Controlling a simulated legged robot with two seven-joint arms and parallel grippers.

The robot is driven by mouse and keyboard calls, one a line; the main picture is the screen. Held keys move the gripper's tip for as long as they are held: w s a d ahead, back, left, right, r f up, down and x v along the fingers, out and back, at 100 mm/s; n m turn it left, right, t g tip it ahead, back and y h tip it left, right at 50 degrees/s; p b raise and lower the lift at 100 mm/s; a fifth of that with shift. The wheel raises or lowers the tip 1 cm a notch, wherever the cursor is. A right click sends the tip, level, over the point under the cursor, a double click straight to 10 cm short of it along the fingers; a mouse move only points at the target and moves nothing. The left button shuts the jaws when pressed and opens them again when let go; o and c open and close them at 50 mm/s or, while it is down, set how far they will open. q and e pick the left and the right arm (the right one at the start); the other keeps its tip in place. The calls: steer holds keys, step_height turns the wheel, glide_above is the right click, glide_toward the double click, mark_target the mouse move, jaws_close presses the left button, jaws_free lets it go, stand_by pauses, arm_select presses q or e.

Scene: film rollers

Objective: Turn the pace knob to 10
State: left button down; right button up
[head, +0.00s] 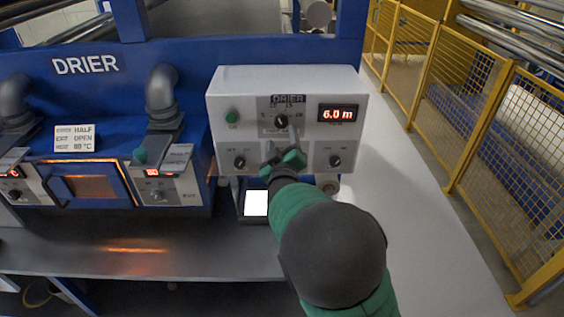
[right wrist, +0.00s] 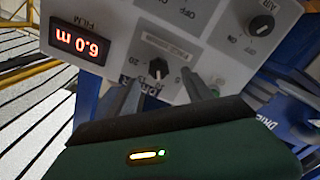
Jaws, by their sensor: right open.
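A white control box (head: 218,90) stands on the bench, and its panel carries a dark knob (head: 281,121) inside a numbered scale. This knob also shows in the right wrist view (right wrist: 158,68), with 20 and other scale numbers around it; its exact setting is too small to tell. My right gripper (head: 283,147) is open in front of the panel, just below the knob in the head view. In the right wrist view its fingers (right wrist: 163,80) lie on either side of the knob, apart from it as far as I can see. My left gripper is not in view.
A red display (head: 338,114) reads 6.0 m. The box also has a green button (head: 232,115), a lower left knob (head: 239,162) and a lower right knob (head: 335,161). The blue drier (head: 110,95) stands to the left. Yellow fencing (head: 470,120) runs along the right.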

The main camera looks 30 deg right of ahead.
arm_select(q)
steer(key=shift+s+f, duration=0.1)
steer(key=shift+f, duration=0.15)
arm_select(e)
steer(key=v, duration=0.9)
steer(key=shift+s+a, duration=0.2)
steer(key=shift+a, duration=0.05)
steer(key=shift+f, duration=0.1)
